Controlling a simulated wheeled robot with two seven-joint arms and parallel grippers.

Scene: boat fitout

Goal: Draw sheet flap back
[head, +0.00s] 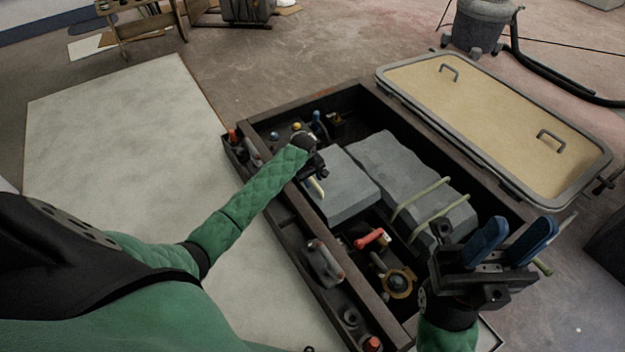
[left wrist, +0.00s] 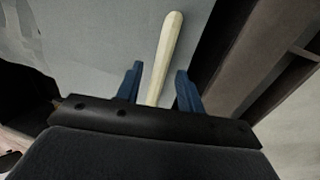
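A grey sheet (head: 345,190) lies in the open dark-framed compartment, with a thicker grey slab-like part (head: 395,170) beside it on the right. A cream rod (head: 316,186) lies along the sheet's near left edge; it also shows in the left wrist view (left wrist: 166,50). My left gripper (head: 313,172) is at this edge. In the left wrist view its blue fingers (left wrist: 158,85) stand apart on either side of the rod, with gaps visible. My right gripper (head: 512,238) is open and empty over the compartment's near right corner.
Two olive bars (head: 430,205) cross the right grey part. A red-handled item (head: 371,238) and a brass round fitting (head: 398,282) lie nearer. A side tray holds a grey handled item (head: 325,262). A tan lid (head: 490,110) lies beyond; a pale panel (head: 120,130) is left.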

